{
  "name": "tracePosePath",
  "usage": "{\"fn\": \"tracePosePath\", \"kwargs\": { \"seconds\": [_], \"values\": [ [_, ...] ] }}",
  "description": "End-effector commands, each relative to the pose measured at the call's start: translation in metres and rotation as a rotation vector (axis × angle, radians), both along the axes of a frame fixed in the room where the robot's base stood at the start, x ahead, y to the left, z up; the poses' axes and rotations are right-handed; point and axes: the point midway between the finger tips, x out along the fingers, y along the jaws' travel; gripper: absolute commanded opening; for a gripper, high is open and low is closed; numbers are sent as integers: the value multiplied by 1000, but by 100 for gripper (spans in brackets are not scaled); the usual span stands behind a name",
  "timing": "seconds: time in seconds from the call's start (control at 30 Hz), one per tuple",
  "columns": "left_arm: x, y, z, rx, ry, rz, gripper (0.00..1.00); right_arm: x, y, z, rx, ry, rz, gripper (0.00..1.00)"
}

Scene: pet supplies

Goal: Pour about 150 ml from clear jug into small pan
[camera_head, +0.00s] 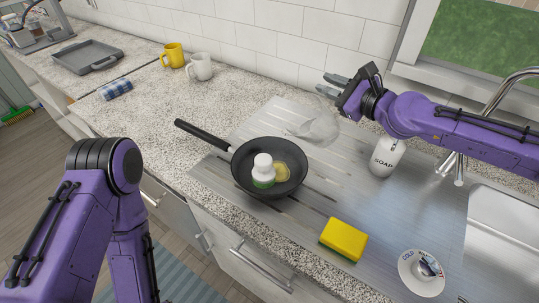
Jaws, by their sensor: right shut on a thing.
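The clear jug (318,128) is see-through and hard to make out. It appears tilted to the left, above and behind the right side of the small pan. My right gripper (335,87) is at the jug's upper side and shut on it; the exact contact is hard to see. The small black pan (292,181) stands on the metal drainboard, its handle pointing back left. A white and green bottle (263,168) and a yellow round patch (282,171) show inside the pan. No stream of liquid is visible. My left arm is at the lower left, its gripper out of frame.
A soap bottle (386,157) stands under my right forearm, near the tap (459,165) and sink (507,220). Yellow (174,54) and white (201,66) mugs stand at back left. Counter left of the pan is clear.

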Motion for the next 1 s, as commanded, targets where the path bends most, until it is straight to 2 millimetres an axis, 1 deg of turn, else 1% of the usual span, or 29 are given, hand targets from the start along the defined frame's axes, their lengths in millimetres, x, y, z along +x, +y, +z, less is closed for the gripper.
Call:
{"fn": "tracePosePath", "kwargs": {
  "seconds": [0.07,0.2,0.23,0.37,0.5,0.6,0.67,0.8,1.0],
  "values": [
    [0,0,-2,0,0,0,72,1,-1,0,6,2,-1,0],
    [0,0,-16,0,0,0,72,5,-9,-6,61,31,-4,0],
    [0,0,-18,0,0,0,72,7,-11,-4,80,41,-3,0],
    [0,0,-27,0,0,0,72,17,-29,0,179,96,-7,0],
    [0,0,-38,0,0,0,72,29,-48,3,314,171,-6,0],
    [0,0,-31,0,0,0,72,35,-59,16,408,224,-7,0],
    [0,0,-29,0,0,0,72,39,-64,20,455,251,-6,0],
    [0,0,-29,0,0,0,72,44,-72,24,558,310,-7,0],
    [0,0,-28,0,0,0,72,46,-76,25,609,340,-6,0]
  ]
}}
